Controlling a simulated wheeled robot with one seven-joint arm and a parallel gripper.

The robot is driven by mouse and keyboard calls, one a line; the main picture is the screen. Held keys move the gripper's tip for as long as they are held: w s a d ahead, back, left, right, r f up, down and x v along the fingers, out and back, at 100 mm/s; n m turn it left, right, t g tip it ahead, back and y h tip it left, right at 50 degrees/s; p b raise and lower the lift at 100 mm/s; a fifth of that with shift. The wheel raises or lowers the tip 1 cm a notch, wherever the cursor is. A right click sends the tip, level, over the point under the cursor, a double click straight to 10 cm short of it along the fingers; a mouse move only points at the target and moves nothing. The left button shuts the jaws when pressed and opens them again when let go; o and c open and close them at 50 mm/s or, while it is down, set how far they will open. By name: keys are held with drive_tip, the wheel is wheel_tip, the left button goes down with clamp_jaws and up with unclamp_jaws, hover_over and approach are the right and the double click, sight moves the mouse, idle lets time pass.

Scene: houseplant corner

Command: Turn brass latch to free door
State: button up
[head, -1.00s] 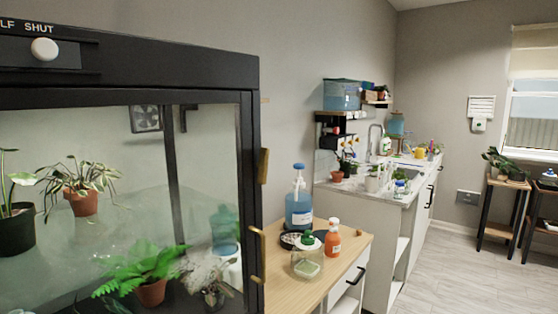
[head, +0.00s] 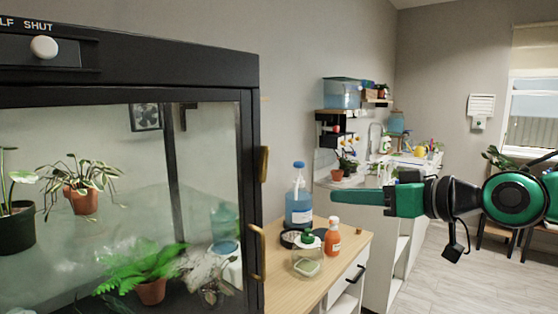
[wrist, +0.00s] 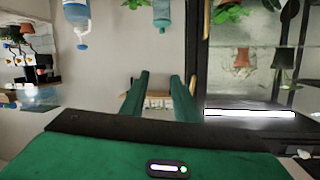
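The black glass-fronted cabinet (head: 252,200) fills the left of the head view, and its door looks closed. A brass piece, seemingly the latch (head: 264,164), stands upright at the door's right edge. A brass handle (head: 259,264) is lower on that edge. My gripper (head: 336,197) is to the right of the cabinet, pointing left, apart from the latch in the picture. In the wrist view, my green fingers (wrist: 160,78) are spread with nothing between them. That view looks upside down; a brass strip (wrist: 207,18) shows beside the cabinet, but I cannot tell which fitting it is.
A wooden-topped side table (head: 347,246) holds a blue pump bottle (head: 299,209), an orange bottle (head: 332,240) and a green-lidded jar (head: 308,258) beside the cabinet. Several potted plants stand behind the glass. A sink counter is behind my arm; floor (head: 420,290) is open at lower right.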

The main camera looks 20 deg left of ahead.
sight(268, 156)
drive_tip(key=s+a+r+n+g+y, duration=0.1)
drive_tip(key=s+a+r+n+y, duration=0.2)
drive_tip(key=a+r, duration=0.4)
drive_tip(key=shift+m+y, duration=0.3)
drive_tip(key=shift+m, duration=0.3)
drive_tip(key=x, duration=1)
drive_tip(key=shift+f, duration=0.3)
drive_tip(key=shift+c, duration=0.7)
clamp_jaws()
